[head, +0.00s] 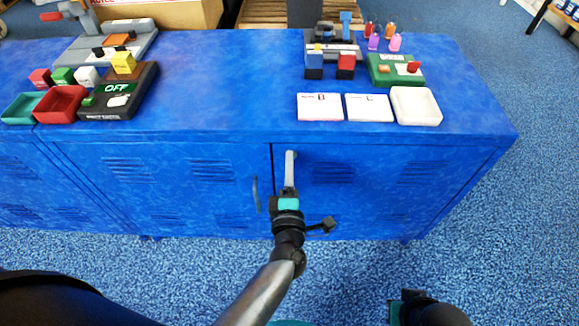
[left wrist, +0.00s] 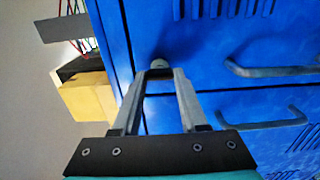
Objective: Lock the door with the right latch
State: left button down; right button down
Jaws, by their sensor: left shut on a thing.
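The blue cabinet (head: 230,165) has louvred door fronts below its top. My left gripper (head: 290,157) is at the upper part of the front, just right of a dark vertical door seam. In the left wrist view my left gripper's fingers (left wrist: 158,72) converge on a small grey latch knob (left wrist: 158,63) and are shut on it. The fingers hide most of the latch, so its turn cannot be told. A curved door handle (head: 256,195) is left of the gripper. Two handles show in the left wrist view, one (left wrist: 265,71) above the other (left wrist: 255,116). My right gripper (head: 410,300) is low, partly cut off, its jaws unclear.
On the cabinet top are two white cards (head: 320,107), a white tray (head: 416,106), a green device (head: 395,70) and small bottles. At left stand a black box marked OFF (head: 118,95) and a red tray (head: 61,104). Blue carpet (head: 480,200) is clear in front.

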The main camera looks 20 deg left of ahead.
jog(key=shift+r, duration=0.1)
pick_arm(q)
jog(key=shift+c, duration=2.2)
grip_release()
pick_arm(e)
jog(key=shift+w, duration=0.1)
pick_arm(q)
jog(key=p+v, duration=0.1)
jog(key=v, duration=0.6)
jog(key=shift+s+p, duration=0.2)
jog(key=shift+p, duration=0.2)
pick_arm(e)
jog(key=f, duration=0.2)
jog(key=s+f, duration=0.1)
jog(key=shift+s+d+f+g, duration=0.1)
jog(key=shift+f+g, duration=0.2)
jog(key=shift+f, duration=0.1)
pick_arm(q)
jog(key=shift+d, duration=0.1)
